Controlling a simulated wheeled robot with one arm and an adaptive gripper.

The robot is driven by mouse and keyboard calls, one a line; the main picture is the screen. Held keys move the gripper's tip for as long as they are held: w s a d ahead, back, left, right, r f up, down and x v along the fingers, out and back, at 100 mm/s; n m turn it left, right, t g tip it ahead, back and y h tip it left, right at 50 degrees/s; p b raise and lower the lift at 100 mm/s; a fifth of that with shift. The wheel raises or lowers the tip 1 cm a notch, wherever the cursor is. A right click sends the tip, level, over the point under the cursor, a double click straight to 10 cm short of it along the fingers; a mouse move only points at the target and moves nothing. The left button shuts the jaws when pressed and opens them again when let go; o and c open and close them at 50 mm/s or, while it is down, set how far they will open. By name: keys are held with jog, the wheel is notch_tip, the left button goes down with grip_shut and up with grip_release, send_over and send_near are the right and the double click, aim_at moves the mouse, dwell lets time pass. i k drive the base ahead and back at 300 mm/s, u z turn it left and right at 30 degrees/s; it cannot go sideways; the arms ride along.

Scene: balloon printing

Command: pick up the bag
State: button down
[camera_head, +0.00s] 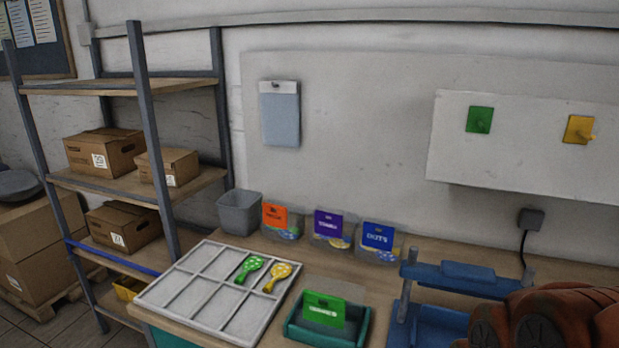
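Several things here could be the bag, and I cannot tell which is meant. Three clear pouch-like packs stand in a row on the table against the wall: one with an orange label (275,217), one with a purple label (328,225) and one with a blue label (378,237). Each seems to hold small coloured pieces. A pale blue-grey pouch or pad with a white top (281,119) hangs on the wall. A green label card (323,309) stands in a green tray (297,330). My gripper is not in view; a reddish-brown part at the bottom right looks like my arm.
A grey divided tray (193,298) holds a green balloon-shaped piece (250,268) and a yellow one (277,276). A grey bin (240,212) stands behind it. A blue press-like frame (445,272) is at right. Shelves with boxes (105,151) stand at left.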

aim_at(280, 222)
jog(key=u, duration=0.45)
jog(key=k, duration=0.45)
jog(key=u, duration=1.15)
jog(key=i, duration=2)
jog(key=z, duration=0.45)
